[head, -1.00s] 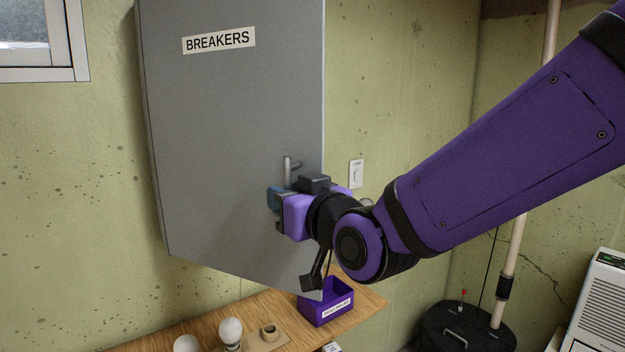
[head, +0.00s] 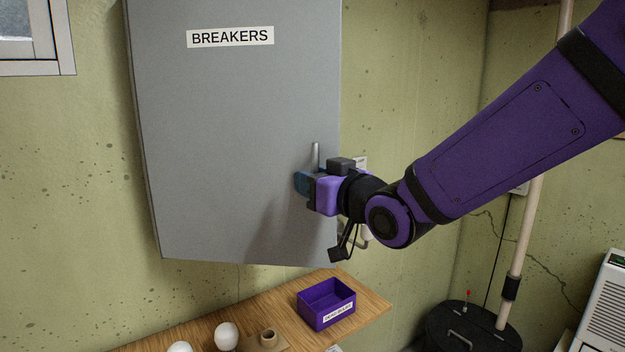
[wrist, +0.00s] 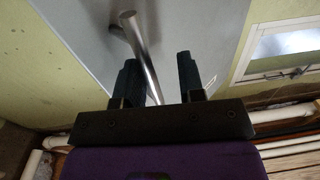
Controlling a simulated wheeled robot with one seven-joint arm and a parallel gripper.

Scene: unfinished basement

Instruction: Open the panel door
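The grey panel door (head: 235,120), labelled BREAKERS, hangs on the wall in the head view. Its lower edge slopes down to the right against the line of the shelf, so it looks ajar, its right edge out from the wall. A metal bar handle (head: 316,155) is near its lower right; the wrist view shows the handle (wrist: 142,55) running down between my fingers. My gripper (head: 303,184) is at the handle. In the wrist view my gripper (wrist: 160,85) has its fingers apart, the bar nearer the left finger with a gap on the right. Contact cannot be told.
A wooden shelf (head: 365,302) below holds a purple box (head: 327,318), a white bulb (head: 226,336) and a small tan cup (head: 268,338). A black lidded bin (head: 440,335), a pipe (head: 530,230) and a white appliance (head: 605,300) stand at right. A window (head: 62,45) is at upper left.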

